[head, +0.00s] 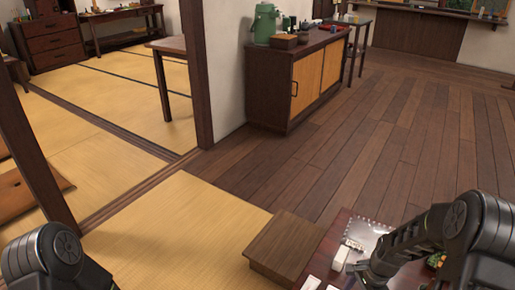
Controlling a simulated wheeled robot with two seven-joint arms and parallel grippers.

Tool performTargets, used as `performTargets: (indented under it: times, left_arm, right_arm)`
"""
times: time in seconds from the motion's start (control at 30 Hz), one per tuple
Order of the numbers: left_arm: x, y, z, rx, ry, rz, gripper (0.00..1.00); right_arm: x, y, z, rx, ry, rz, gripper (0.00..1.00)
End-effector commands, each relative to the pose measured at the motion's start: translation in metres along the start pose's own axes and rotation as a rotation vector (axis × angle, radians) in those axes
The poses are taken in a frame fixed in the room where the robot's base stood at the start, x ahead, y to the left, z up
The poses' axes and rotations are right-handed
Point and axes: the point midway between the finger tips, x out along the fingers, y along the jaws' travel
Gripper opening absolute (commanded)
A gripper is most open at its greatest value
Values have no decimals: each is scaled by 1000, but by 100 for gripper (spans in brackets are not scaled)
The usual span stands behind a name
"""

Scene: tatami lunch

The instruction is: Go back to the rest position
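My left arm (45,256) shows only as a dark rounded joint at the bottom left corner; its gripper is out of the picture. My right arm (478,228) comes in at the bottom right and reaches left over a low dark red table (335,240). Its far end, where my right gripper (366,272) seems to be, is small and dark at the bottom edge. I cannot make out its fingers clearly or whether they hold anything.
On the low table are a clear tray (368,232), a white block (340,258) and a green item (436,260), partly hidden by my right arm. A wooden box-like step (285,247) stands beside it. A cabinet (295,85) stands farther back. Tatami (175,235) and plank floor (360,150) are clear.

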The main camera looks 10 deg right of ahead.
Motion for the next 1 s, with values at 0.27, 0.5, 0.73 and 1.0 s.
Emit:
performTargets:
  times: [0.27,0.5,0.73,1.0]
  left_arm:
    - [0,0,0,-1,0,0,28]
    - [0,0,0,-1,0,0,28]
    - [0,0,0,-1,0,0,28]
    - [-63,24,0,0,0,0,28]
  right_arm:
    - [57,17,76,-347,-49,-22,82]
    - [104,60,169,-779,-105,-77,82]
    - [123,123,256,-1205,-153,-159,82]
    - [56,129,279,-1298,-149,-189,82]
